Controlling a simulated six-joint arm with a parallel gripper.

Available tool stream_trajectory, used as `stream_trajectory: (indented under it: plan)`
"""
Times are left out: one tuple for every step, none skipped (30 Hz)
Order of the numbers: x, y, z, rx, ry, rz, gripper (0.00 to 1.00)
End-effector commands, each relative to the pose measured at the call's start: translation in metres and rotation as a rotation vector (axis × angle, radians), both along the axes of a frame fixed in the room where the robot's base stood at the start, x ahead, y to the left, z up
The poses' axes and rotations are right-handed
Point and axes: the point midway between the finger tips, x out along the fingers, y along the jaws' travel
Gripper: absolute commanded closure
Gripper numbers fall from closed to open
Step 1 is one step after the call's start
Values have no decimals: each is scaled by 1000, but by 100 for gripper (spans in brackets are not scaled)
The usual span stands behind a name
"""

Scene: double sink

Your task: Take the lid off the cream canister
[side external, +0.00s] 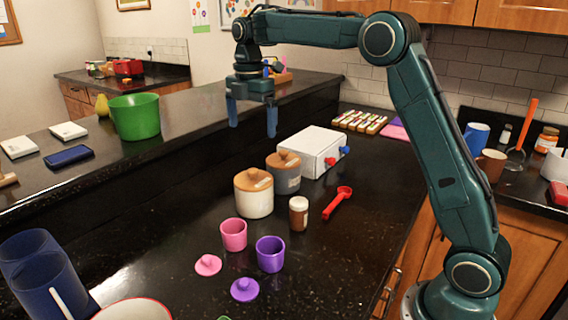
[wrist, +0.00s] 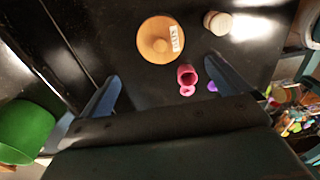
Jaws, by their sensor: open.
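The cream canister (side external: 255,205) stands upright on the dark counter. Its round wooden lid (side external: 251,180) with a knob is seated on top. In the wrist view the lid (wrist: 156,44) shows from above with a white label, beyond my fingertips. My gripper (side external: 252,130) is open and empty, pointing down, well above the counter and apart from the lid. Its two blue fingers also show in the wrist view (wrist: 163,80). The canister's body is hidden under the lid there.
A grey canister (side external: 287,181) with a similar lid stands close behind the cream one. A white box (side external: 310,152), brown jar (side external: 298,216), red scoop (side external: 338,204), pink cup (side external: 233,234) and purple cup (side external: 270,256) are nearby. A green bucket (side external: 135,119) stands on the raised ledge.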

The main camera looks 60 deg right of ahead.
Motion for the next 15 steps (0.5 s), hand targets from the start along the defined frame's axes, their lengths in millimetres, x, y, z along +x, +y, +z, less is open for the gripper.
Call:
stream_trajectory:
  plan:
    - [0, 0, -3, 0, 1, 0, 0]
    - [0, 0, -5, 0, 1, 0, 0]
    - [0, 0, -8, 0, 3, -1, 0]
    - [0, 0, -12, 0, 3, -1, 0]
    - [0, 0, -15, 0, 2, -1, 0]
    - [-1, 0, -20, 0, 3, -1, 0]
    - [-1, 0, -24, 0, 3, -1, 0]
    - [-1, 0, -27, 0, 3, -1, 0]
    - [-1, 0, -34, 0, 4, -1, 0]
    - [-1, 0, -39, 0, 4, -1, 0]
    - [-1, 0, -43, 0, 4, -1, 0]
    - [-1, 1, -50, 0, 4, -1, 0]
    - [-1, 1, -54, 0, 4, -1, 0]
    - [-1, 1, -58, 0, 4, -1, 0]
    - [-1, 1, -64, 0, 4, -1, 0]
